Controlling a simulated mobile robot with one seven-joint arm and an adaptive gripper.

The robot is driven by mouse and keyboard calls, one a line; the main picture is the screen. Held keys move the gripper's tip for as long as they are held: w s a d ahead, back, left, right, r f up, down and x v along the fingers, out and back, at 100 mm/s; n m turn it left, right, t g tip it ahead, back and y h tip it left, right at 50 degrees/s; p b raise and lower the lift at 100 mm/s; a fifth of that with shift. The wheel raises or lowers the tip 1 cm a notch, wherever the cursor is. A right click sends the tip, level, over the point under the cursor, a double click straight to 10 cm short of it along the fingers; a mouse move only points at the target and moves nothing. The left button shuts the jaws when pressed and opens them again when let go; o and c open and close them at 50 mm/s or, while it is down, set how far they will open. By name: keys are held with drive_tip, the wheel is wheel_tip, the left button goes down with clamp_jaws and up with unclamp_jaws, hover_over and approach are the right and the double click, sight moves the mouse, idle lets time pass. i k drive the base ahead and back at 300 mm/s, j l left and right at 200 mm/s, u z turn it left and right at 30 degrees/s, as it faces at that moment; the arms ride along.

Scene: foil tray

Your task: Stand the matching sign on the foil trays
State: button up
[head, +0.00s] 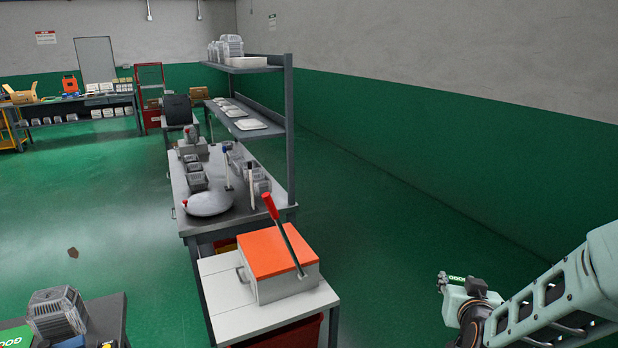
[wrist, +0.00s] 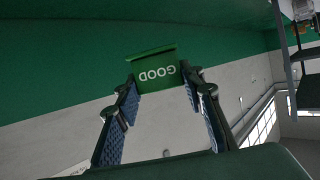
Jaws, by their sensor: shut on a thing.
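My gripper (wrist: 163,110) is shut on a green sign (wrist: 155,72) with the word GOOD, upside down in the wrist view. In the head view my gripper (head: 444,283) is at the lower right, over the green floor and away from the tables; the sign (head: 457,280) shows small there. A stack of foil trays (head: 57,310) stands on the dark table at the lower left. A flat green thing (head: 14,338) with white letters, partly cut off, lies beside that stack.
An orange-topped box (head: 272,255) with a red-handled lever stands on a white table (head: 225,299). Green floor is clear between bench and lower-left table.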

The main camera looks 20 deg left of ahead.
sight(48, 295)
drive_tip(key=i+u, duration=0.3)
drive_tip(key=u, duration=0.15)
drive_tip(key=i+u, duration=0.25)
drive_tip(key=u, duration=0.25)
drive_tip(key=i+j+u, duration=0.1)
drive_tip(key=i+u, duration=0.6)
drive_tip(key=u, duration=0.15)
drive_tip(key=i+u, duration=0.25)
drive_tip(key=i, duration=0.15)
drive_tip(key=i+u, duration=0.3)
drive_tip(key=i, duration=0.15)
drive_tip(key=u, duration=1.85)
